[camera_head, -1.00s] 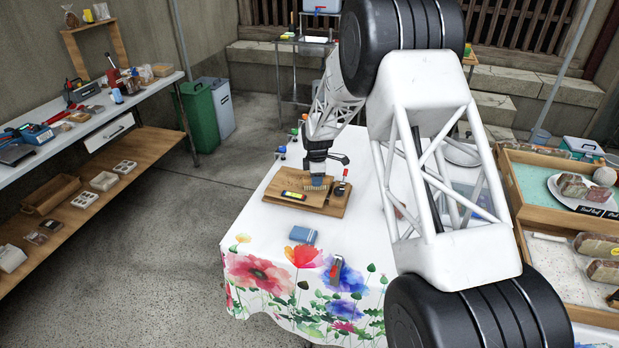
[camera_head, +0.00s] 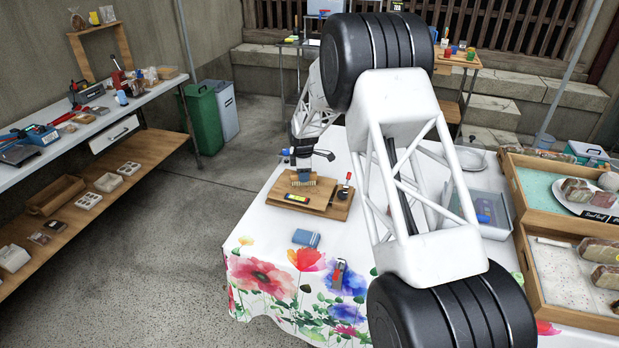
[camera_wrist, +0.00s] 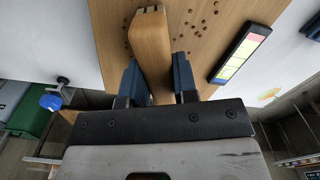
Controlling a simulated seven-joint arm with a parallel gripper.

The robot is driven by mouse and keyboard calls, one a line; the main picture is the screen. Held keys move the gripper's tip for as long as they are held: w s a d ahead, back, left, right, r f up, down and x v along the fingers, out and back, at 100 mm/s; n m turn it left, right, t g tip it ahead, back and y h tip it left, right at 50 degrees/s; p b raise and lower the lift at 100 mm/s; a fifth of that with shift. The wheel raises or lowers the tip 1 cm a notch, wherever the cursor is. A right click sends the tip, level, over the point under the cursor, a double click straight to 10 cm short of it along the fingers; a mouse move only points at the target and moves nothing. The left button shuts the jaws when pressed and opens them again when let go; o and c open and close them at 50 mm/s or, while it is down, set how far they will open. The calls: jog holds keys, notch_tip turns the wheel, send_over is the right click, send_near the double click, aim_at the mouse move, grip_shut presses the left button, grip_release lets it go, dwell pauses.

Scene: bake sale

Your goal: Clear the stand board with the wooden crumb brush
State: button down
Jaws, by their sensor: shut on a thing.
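The stand board (camera_head: 338,209) is a wooden board lying on the cloth-covered table. My gripper (camera_head: 303,173) is over the board's far left part. It is shut on the wooden crumb brush; the brush's pale bristles (camera_head: 304,183) show below the fingers, at or just above the board. In the wrist view the wooden brush back (camera_wrist: 150,50) stands between the two blue fingers (camera_wrist: 157,82). Several brown crumbs (camera_wrist: 199,28) lie on the board to the right of the brush, and a few to its left. Whether the bristles touch the board I cannot tell.
A dark strip with coloured blocks (camera_head: 296,198) lies on the board's near left; it also shows in the wrist view (camera_wrist: 240,53). A red-topped item (camera_head: 346,184) stands at the board's right. A blue packet (camera_head: 306,238) lies in front. A clear bin (camera_head: 484,205) is right.

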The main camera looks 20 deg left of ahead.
jog(key=shift+w+a+f, duration=0.1)
jog(key=shift+a+f, duration=0.1)
jog(key=shift+a, duration=0.3)
jog(key=shift+w+a+r, duration=0.2)
jog(key=shift+a+r, duration=0.05)
jog(key=shift+a, duration=0.5)
jog(key=shift+w+a+f, duration=0.1)
jog(key=shift+a+f, duration=0.05)
jog(key=shift+a, duration=0.15)
jog(key=shift+w+a, duration=0.1)
jog(key=shift+a, duration=0.25)
jog(key=shift+w+a, duration=0.1)
jog(key=shift+a, duration=0.3)
jog(key=shift+w+a, duration=0.25)
jog(key=shift+a, duration=0.7)
jog(key=shift+w+r, duration=0.1)
jog(key=shift+r, duration=0.1)
jog(key=shift+d+f, duration=0.15)
jog(key=shift+d, duration=1.3)
jog(key=shift+d+f, duration=0.2)
jog(key=shift+d, duration=5.45)
jog(key=shift+a+r, duration=0.2)
jog(key=shift+a, duration=6.95)
jog(key=shift+d+f, duration=0.2)
jog(key=shift+d, duration=7.05)
notch_tip(320, 180, up, 9)
jog(key=shift+r, duration=0.2)
